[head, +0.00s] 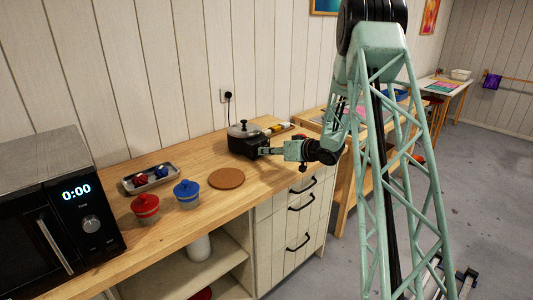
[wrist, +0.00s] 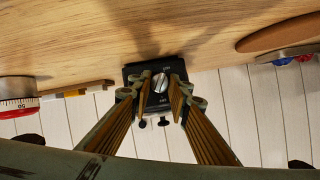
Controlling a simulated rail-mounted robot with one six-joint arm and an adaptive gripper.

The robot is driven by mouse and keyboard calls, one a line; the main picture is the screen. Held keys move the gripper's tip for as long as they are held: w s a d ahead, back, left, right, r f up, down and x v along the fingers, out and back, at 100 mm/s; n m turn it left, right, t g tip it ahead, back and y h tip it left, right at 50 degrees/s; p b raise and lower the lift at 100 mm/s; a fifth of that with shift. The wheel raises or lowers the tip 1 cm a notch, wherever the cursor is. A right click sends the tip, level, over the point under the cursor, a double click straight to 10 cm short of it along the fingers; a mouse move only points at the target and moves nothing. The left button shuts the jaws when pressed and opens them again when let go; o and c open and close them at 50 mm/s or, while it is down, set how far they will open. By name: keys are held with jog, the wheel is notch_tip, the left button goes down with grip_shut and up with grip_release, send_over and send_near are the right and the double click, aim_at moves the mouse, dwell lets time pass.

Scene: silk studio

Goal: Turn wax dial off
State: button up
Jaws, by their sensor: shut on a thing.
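The black wax warmer (head: 243,145) stands near the wall on the wooden counter, with a lidded metal pot (head: 244,130) on top. Its silver wax dial (wrist: 160,84) shows in the wrist view on the black front panel, with small white marks above and below it. My gripper (head: 266,151) reaches the warmer's front from the right in the head view. In the wrist view its two fingers (wrist: 161,88) stand on either side of the dial, shut on it. The dial itself is hidden in the head view.
A round cork mat (head: 227,178), a blue jar (head: 187,194), a red jar (head: 146,208), a metal tray (head: 150,179) and a microwave (head: 60,215) stand left of the warmer. A red and white dial-like object (wrist: 18,106) is at the wrist view's left edge.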

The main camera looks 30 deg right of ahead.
jog(key=shift+b, duration=0.3)
jog(key=shift+a+n+h+b, duration=0.1)
jog(key=shift+n+h+b, duration=0.7)
jog(key=shift+n+b, duration=0.25)
jog(key=shift+a+n+t+h+b, duration=0.1)
jog(key=shift+n+t+h+b, duration=0.4)
jog(key=shift+n+b, duration=0.45)
jog(key=shift+s+a+f+n+t+h, duration=0.1)
jog(key=shift+n+t+h, duration=0.1)
jog(key=shift+n+h, duration=0.55)
jog(key=shift+a+n+t+h, duration=0.1)
jog(key=shift+n+t+h, duration=0.2)
jog(key=shift+n, duration=0.75)
jog(key=shift+n+t+h, duration=0.4)
jog(key=shift+n+h, duration=0.05)
jog(key=shift+n, duration=0.65)
jog(key=o, duration=0.9)
jog(key=shift+c, duration=0.2)
